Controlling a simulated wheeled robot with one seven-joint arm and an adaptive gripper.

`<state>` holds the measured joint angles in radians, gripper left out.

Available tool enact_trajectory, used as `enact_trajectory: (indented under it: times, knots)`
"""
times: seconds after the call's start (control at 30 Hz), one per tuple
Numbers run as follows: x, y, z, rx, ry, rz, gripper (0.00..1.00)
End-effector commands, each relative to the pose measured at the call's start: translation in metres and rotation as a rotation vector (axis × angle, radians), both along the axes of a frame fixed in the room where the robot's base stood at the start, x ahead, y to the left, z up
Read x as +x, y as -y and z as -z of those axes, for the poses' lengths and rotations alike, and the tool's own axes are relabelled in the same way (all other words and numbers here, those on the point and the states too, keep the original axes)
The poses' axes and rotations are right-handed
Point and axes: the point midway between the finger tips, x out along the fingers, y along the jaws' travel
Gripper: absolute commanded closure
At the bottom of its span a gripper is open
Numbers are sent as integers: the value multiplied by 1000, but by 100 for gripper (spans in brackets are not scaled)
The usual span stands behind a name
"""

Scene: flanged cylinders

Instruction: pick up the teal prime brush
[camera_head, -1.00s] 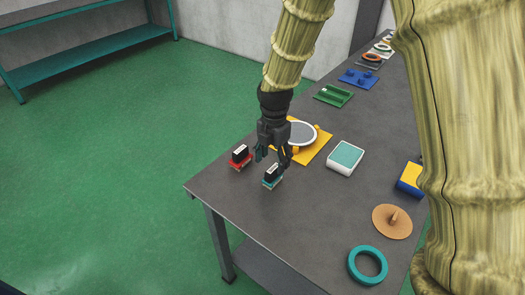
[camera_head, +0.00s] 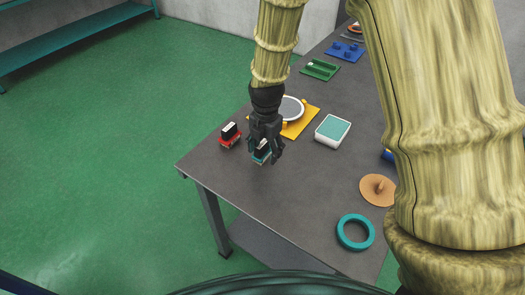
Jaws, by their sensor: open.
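The teal prime brush (camera_head: 262,158), a small teal block with a black and white upper part, stands on the grey table near its left end. My gripper (camera_head: 265,153) is open and directly over it, with its dark fingers reaching down around the brush's upper part. The fingers hide much of the brush, and I cannot tell whether they touch it. A similar red brush (camera_head: 229,138) with a black and white top stands just to the left, apart from the gripper.
A yellow plate with a round grey-and-white disc (camera_head: 290,108) lies just behind my gripper. A white box with a teal top (camera_head: 333,131) is to the right. A tan disc with a peg (camera_head: 378,190) and a teal ring (camera_head: 355,232) lie nearer. The table (camera_head: 290,205) is clear in front.

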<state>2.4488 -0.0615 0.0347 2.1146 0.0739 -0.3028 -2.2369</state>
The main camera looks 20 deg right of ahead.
Motion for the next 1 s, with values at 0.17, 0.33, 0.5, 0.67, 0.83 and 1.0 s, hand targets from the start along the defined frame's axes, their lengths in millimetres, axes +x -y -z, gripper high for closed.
enact_trajectory:
  times: [0.17, 0.33, 0.5, 0.67, 0.83, 1.0]
  knots:
    - [36, 4, 33, 0, -32, 1, 38]
    - [47, 6, 59, 0, -42, 0, 38]
    - [41, 6, 63, 1, -33, 0, 38]
    - [26, 5, 56, 1, -18, 0, 38]
    - [22, 5, 52, 1, -11, 0, 40]
    - [33, 5, 58, 2, -22, 0, 71]
